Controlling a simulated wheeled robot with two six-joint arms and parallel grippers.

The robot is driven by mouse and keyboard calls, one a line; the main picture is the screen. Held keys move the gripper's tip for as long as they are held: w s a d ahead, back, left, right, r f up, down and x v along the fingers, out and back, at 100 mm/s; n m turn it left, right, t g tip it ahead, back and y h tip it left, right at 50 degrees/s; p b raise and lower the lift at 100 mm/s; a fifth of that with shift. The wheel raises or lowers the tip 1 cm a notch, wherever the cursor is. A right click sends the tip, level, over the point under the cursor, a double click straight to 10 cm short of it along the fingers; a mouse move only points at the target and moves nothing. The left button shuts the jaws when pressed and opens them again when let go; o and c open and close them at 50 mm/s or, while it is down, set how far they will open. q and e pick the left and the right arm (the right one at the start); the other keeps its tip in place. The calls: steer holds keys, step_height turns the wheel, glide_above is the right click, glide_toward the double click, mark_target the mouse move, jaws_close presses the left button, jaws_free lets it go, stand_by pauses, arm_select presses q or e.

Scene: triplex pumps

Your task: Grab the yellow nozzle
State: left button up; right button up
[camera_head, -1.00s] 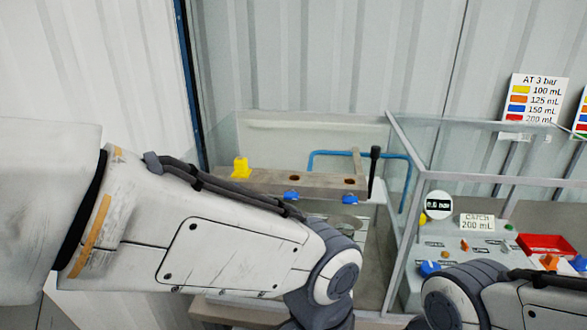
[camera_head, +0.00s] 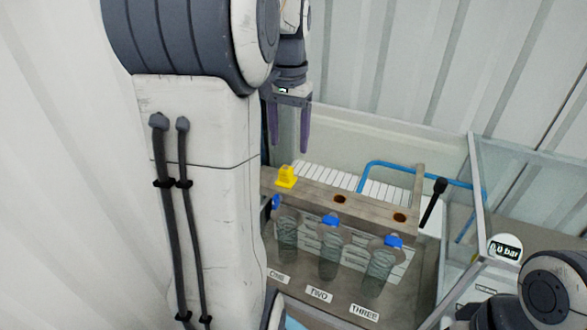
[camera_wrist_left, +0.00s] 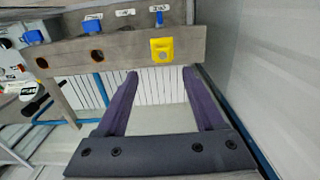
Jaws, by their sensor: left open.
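The yellow nozzle (camera_head: 286,176) sits on the left end of a wooden rail, above the cylinder labelled ONE. My left gripper (camera_head: 289,140) is open and empty, pointing down, above and behind the nozzle and apart from it. In the left wrist view the nozzle (camera_wrist_left: 162,49) stands on the rail just beyond the open fingers (camera_wrist_left: 160,80), roughly centred between them. The nozzle's underside is hidden. My right gripper is not in view; only part of my right arm shows at the lower right.
The wooden rail (camera_head: 370,206) has two empty orange-rimmed holes (camera_head: 340,198) right of the nozzle. Blue valves (camera_head: 394,241) and glass cylinders sit below it. A black lever (camera_head: 433,203), a blue pipe (camera_head: 400,167) and glass panels stand at the right. A pressure gauge (camera_head: 505,248) reads 0.0 bar.

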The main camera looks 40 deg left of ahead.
mark_target(286, 168)
arm_select(q)
step_height(286, 168, down, 3)
steer(key=shift+s+a+f, duration=0.1)
steer(key=shift+s+a, duration=0.05)
steer(key=f, duration=0.1)
steer(key=f+p, duration=0.2)
steer(key=f, duration=0.1)
steer(key=shift+s, duration=0.35)
steer(key=shift+f, duration=0.7)
jaws_close()
